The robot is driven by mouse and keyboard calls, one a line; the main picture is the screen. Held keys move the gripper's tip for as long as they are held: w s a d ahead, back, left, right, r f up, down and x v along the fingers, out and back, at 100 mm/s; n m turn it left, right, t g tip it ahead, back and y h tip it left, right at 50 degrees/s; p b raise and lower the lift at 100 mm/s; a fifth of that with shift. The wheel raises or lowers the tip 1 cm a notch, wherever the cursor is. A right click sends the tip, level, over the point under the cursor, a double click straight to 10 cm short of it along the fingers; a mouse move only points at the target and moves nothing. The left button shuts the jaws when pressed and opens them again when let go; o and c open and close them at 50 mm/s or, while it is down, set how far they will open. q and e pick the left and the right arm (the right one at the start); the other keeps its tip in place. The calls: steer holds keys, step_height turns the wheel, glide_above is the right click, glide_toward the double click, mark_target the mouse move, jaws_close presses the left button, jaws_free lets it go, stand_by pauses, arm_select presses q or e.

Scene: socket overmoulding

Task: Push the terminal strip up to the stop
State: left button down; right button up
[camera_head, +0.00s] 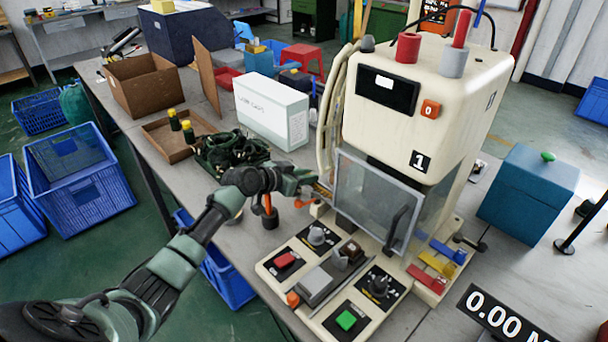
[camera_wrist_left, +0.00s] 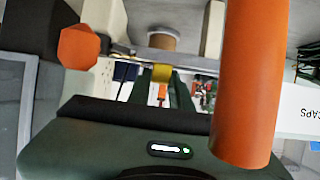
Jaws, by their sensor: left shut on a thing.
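My left gripper (camera_head: 318,190) reaches in from the left to the left side of the moulding machine (camera_head: 420,110), beside its clear guard (camera_head: 370,198). In the left wrist view its dark green fingers (camera_wrist_left: 161,88) are shut on a small yellow piece (camera_wrist_left: 162,73), which looks like the terminal strip. A yellowish edge also shows at the fingertips in the head view. A small orange part lies between the fingers. The strip's far end and the stop cannot be made out. My right gripper is not in view.
An orange cylinder (camera_wrist_left: 248,80) and an orange knob (camera_wrist_left: 79,47) stand close to the gripper in the wrist view. The control panel (camera_head: 330,277) lies in front of the machine. A white box (camera_head: 271,110) and a tray of dark parts (camera_head: 232,152) stand behind my arm.

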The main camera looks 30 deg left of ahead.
arm_select(q)
steer(key=shift+d+f, duration=0.1)
steer(key=shift+d, duration=0.15)
steer(key=c, duration=1.5)
jaws_free()
steer(key=o, duration=0.3)
steer(key=shift+d, duration=0.1)
steer(key=v, duration=0.8)
